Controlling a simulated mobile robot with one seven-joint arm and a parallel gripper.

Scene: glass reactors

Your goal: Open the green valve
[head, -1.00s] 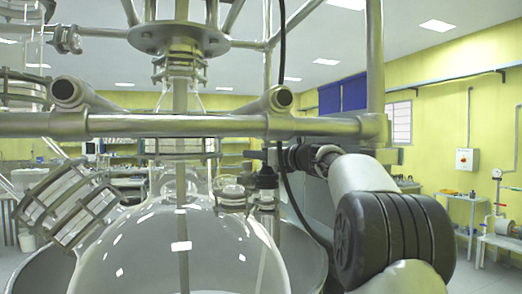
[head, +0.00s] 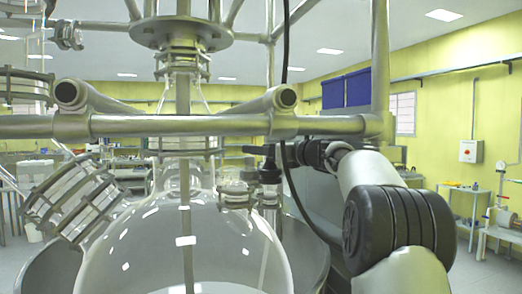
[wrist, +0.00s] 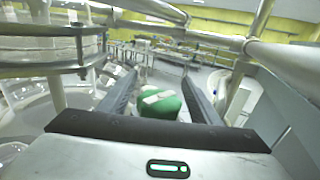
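The green valve (wrist: 160,104) shows in the wrist view as a rounded green body with a pale patch on top. It lies between the two dark fingers of my gripper (wrist: 158,78). The fingers are apart, with a gap visible on each side of the valve. Whether either finger touches it farther down I cannot tell. In the head view my gripper (head: 280,155) is a dark shape just right of the vessel's top fittings, below the horizontal bar. The green valve cannot be made out there.
The large glass vessel (head: 140,250) is left of my arm in the head view. A thick horizontal metal bar (head: 220,126) crosses above my gripper, and a black cable (head: 284,60) hangs beside it. In the wrist view, a flanged glass part (wrist: 40,50) is close on the left.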

